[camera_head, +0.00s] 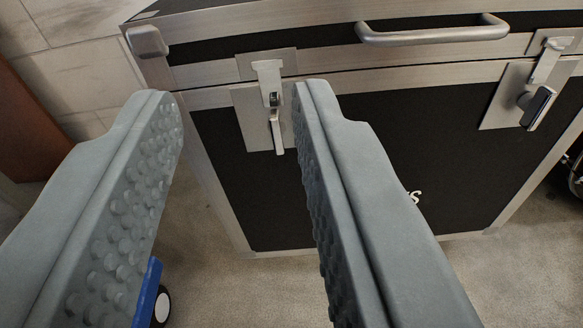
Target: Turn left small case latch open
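A black case with silver metal edging (240,220) stands in front of me. Its left small latch (271,100) sits on a metal plate on the case's upper front, with its lever (277,132) hanging straight down. My gripper (238,92) is open and empty. Its two grey studded fingers are wide apart, and the latch shows between their tips, nearer the right finger. The right fingertip covers the right edge of the latch plate in the picture. I cannot tell how far the tips are from the latch.
A second latch (538,100) at the right has its lever tilted. A silver handle (430,35) runs along the lid between the latches. A blue thing with a white wheel (161,306) shows low at the left. Carpet (270,290) lies below; a light wall (75,65) is at left.

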